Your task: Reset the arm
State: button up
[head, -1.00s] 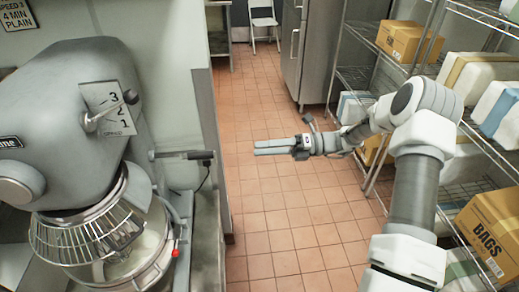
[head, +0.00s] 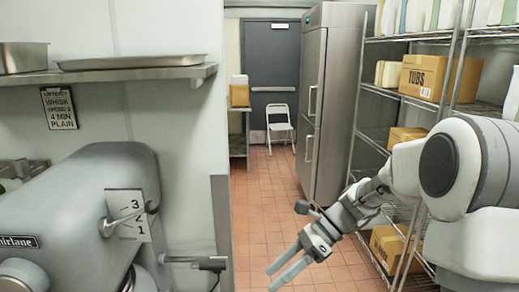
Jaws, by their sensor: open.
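My arm reaches in from the right side of the head view. My gripper (head: 281,271) hangs low in the aisle, pointing down and to the left. Its two fingers are apart and nothing is between them. It is over the tiled floor, clear of the mixer at the left and the shelving at the right.
A large grey mixer (head: 85,205) stands at the left below a wall shelf (head: 110,76). Wire shelving (head: 400,150) with boxes lines the right, close to my arm. A steel fridge (head: 330,100), a white folding chair (head: 279,125) and a dark door (head: 272,62) are farther back. The tiled aisle (head: 262,200) is open.

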jog(key=s+d+r+n+t+h, duration=0.4)
jog(key=s+d+n, duration=0.1)
jog(key=s+n, duration=0.3)
jog(key=s+d+r+n+t+h, duration=0.4)
jog(key=s+d+r+n+h, duration=0.1)
jog(key=s+n, duration=0.4)
jog(key=shift+r+n+h, duration=0.25)
jog(key=shift+n+h, duration=0.05)
jog(key=shift+n, duration=0.4)
jog(key=shift+s, duration=0.1)
jog(key=shift+c, duration=0.6)
jog(key=shift+a, duration=0.1)
jog(key=shift+a, duration=0.1)
